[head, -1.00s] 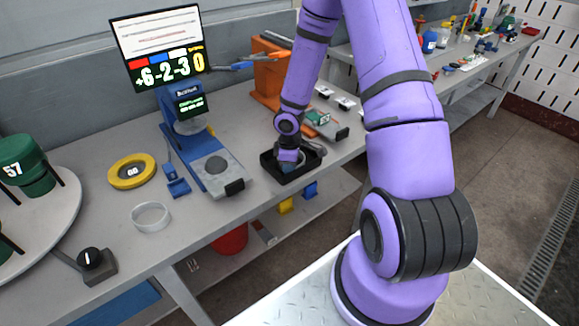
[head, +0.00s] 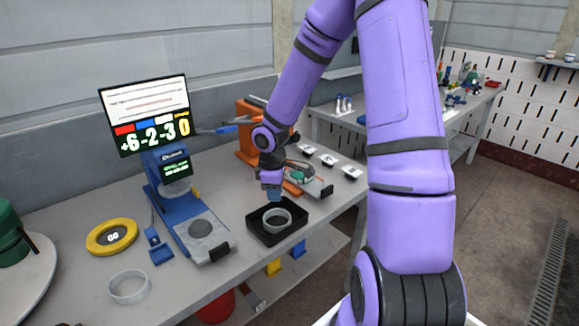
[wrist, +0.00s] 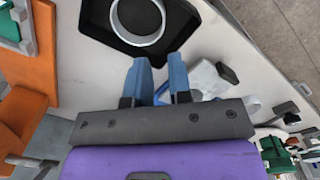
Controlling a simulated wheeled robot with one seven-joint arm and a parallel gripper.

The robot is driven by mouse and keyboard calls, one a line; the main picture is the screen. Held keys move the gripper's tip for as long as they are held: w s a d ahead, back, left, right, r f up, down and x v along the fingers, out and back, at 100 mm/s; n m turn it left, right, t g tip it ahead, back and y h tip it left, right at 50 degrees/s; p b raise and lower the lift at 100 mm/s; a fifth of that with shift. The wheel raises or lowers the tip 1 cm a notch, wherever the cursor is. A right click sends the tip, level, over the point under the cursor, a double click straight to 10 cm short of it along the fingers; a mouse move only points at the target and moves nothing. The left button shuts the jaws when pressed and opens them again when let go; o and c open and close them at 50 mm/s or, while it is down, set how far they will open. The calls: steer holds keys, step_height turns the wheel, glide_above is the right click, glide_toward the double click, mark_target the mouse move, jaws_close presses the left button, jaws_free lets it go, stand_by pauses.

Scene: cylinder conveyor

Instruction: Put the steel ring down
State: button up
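The steel ring (head: 271,227) lies flat inside the black square tray (head: 254,231) on the bench. In the wrist view the ring (wrist: 140,41) rests on the dark tray floor near the top of the picture. My gripper (head: 274,195) is above and behind the tray in the head view, clear of the ring. Its two blue fingers (wrist: 160,75) show a gap with nothing between them, so it is open and empty.
A second pale ring (head: 112,292) lies at the bench front left, near a yellow ring (head: 91,246). A blue stand (head: 185,226) with a screen is left of the tray. An orange device (head: 245,140) and a row of small blocks are behind.

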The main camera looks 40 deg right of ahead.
steer(key=s+a+r+m+t+h, duration=0.1)
steer(key=s+a+r+m, duration=0.15)
steer(key=r, duration=0.45)
steer(key=s+a+r+m+h, duration=0.1)
steer(key=s+r, duration=0.2)
steer(key=r, duration=0.3)
steer(key=s+a+r+m+t+h, duration=0.1)
steer(key=s+r+m, duration=0.15)
steer(key=r, duration=0.45)
steer(key=s+a+r+m+t+y, duration=0.1)
steer(key=s+a+r, duration=0.2)
steer(key=s, duration=0.4)
steer(key=s+a+r+m+t+y, duration=0.2)
steer(key=s+r, duration=0.4)
steer(key=s, duration=0.2)
steer(key=shift+a+r, duration=0.2)
steer(key=shift+a, duration=0.2)
